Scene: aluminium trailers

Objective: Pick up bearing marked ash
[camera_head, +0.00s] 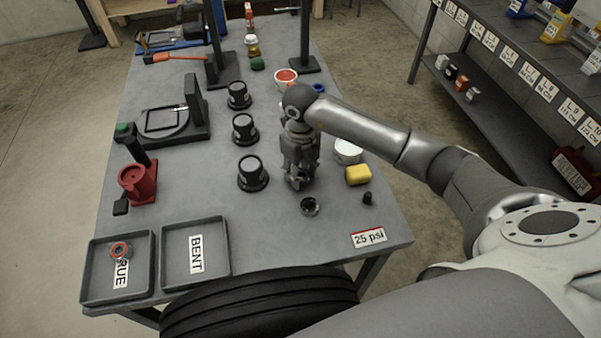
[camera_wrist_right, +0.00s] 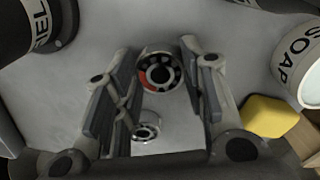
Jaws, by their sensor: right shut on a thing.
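My right gripper (camera_head: 297,184) is over the middle right of the workbench, pointing down. In the right wrist view its fingers (camera_wrist_right: 158,70) are shut on a dark-centred metal bearing (camera_wrist_right: 160,73) with a red patch on its left side. The gripper mostly hides this bearing in the head view. A second bearing (camera_head: 310,206) lies on the bench just nearer to me; it also shows in the wrist view (camera_wrist_right: 145,127), lower between the fingers. A red-ringed bearing (camera_head: 120,250) lies in the left tray. I cannot read an ash mark on any bearing. My left gripper is not in view.
Left tray (camera_head: 87,268) and BENT tray (camera_head: 225,262) sit at the front left. Several black cups (camera_head: 252,173) stand left of the gripper. A SOAP bowl (camera_head: 348,153), yellow sponge (camera_head: 358,175) and small black piece (camera_head: 367,198) are to its right. A tyre (camera_head: 260,305) stands in front.

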